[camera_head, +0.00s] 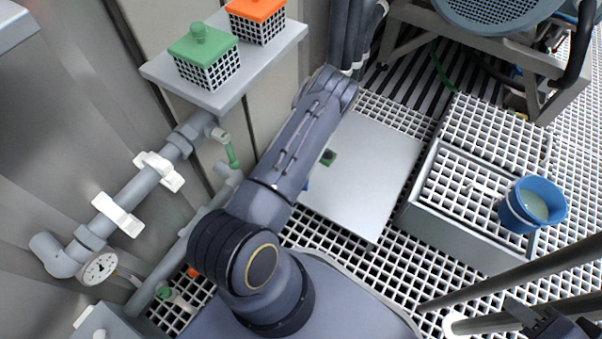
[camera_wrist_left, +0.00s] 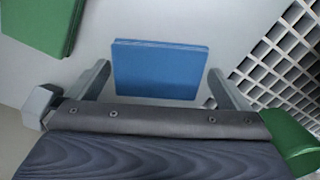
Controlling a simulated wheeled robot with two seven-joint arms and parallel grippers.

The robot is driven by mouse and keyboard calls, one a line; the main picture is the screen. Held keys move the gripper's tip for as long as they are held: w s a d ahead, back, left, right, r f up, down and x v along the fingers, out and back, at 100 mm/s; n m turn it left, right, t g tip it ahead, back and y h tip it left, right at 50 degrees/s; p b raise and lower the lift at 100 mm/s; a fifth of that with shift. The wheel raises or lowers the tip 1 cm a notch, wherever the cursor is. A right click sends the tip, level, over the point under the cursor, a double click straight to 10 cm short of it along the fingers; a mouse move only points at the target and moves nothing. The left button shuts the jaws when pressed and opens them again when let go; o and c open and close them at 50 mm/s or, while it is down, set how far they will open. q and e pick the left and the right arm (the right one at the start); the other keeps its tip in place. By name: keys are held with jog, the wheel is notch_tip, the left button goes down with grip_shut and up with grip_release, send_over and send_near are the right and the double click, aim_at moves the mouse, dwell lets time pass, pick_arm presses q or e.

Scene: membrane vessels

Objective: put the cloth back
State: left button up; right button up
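A folded blue cloth (camera_wrist_left: 160,70) lies on a pale surface in the left wrist view, framed between the spread fingers of my left gripper (camera_wrist_left: 160,88). The fingers are apart; whether they touch the cloth's sides I cannot tell. A green folded piece (camera_wrist_left: 38,22) lies at the upper left of that view. In the head view my left arm hides the left gripper; only a sliver of blue (camera_head: 306,185) shows beside the arm, at the edge of a pale plate (camera_head: 375,165). My right gripper (camera_head: 545,324) is partly in view at the bottom right corner, its fingers unclear.
A blue bucket (camera_head: 517,209) stands on a grated box at the right. A shelf (camera_head: 270,60) holds baskets with green (camera_head: 203,45) and orange (camera_head: 255,8) lids. Pipes with a gauge (camera_head: 100,267) run along the left wall. Open grating surrounds the plate.

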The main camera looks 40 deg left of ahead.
pick_arm(q)
jog(key=shift+r+p, duration=0.35)
notch_tip(320, 180, up, 12)
jog(key=p, duration=0.4)
jog(key=shift+f, duration=0.15)
jog(key=shift+s, duration=0.1)
